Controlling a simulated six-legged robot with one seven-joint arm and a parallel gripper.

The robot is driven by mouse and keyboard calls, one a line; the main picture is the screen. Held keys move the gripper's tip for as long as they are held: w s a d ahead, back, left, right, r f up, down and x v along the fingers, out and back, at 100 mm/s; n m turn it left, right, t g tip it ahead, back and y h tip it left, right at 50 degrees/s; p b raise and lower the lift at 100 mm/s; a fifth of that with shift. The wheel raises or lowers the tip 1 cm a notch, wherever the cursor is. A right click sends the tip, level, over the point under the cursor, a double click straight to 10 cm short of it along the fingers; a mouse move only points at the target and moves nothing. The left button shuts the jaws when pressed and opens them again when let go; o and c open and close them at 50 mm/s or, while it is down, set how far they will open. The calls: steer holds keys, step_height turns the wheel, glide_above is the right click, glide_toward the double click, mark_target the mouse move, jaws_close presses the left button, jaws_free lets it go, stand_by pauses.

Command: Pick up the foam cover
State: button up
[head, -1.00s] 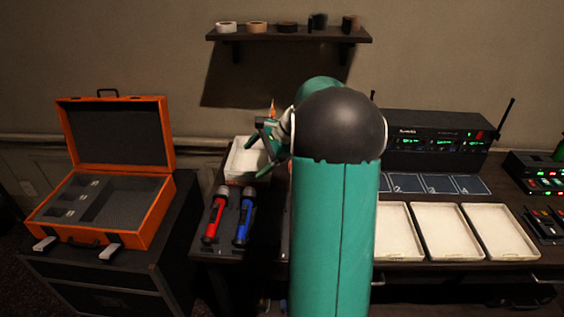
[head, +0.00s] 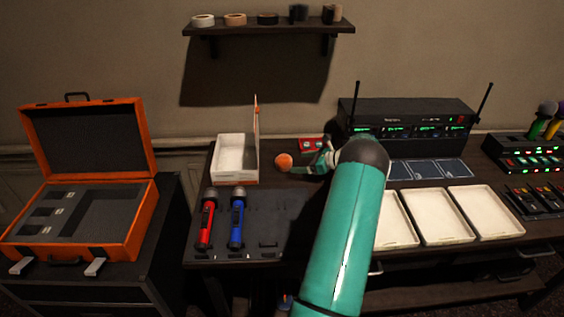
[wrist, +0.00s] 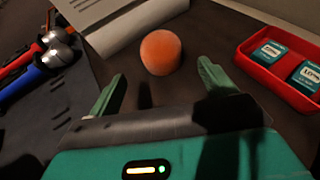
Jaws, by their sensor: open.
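The foam cover (head: 284,161) is a small orange rounded piece on the dark desk, just right of the open white box. In the wrist view the foam cover (wrist: 162,53) lies just beyond my fingertips, roughly centred between them. My gripper (wrist: 162,72) is open with nothing between its green fingers. In the head view my gripper (head: 322,163) is low over the desk, to the right of the foam cover. My arm hides part of the desk behind it.
The white box (head: 235,155) with its raised lid stands close left of the cover. A red tray (wrist: 285,75) with small labelled packs lies to the right in the wrist view. Red (head: 206,220) and blue (head: 237,222) microphones lie nearer the front.

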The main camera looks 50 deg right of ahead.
mark_target(289, 162)
steer(key=x, duration=0.8)
steer(key=shift+w, duration=0.35)
steer(key=c, duration=1)
steer(key=shift+r, duration=0.15)
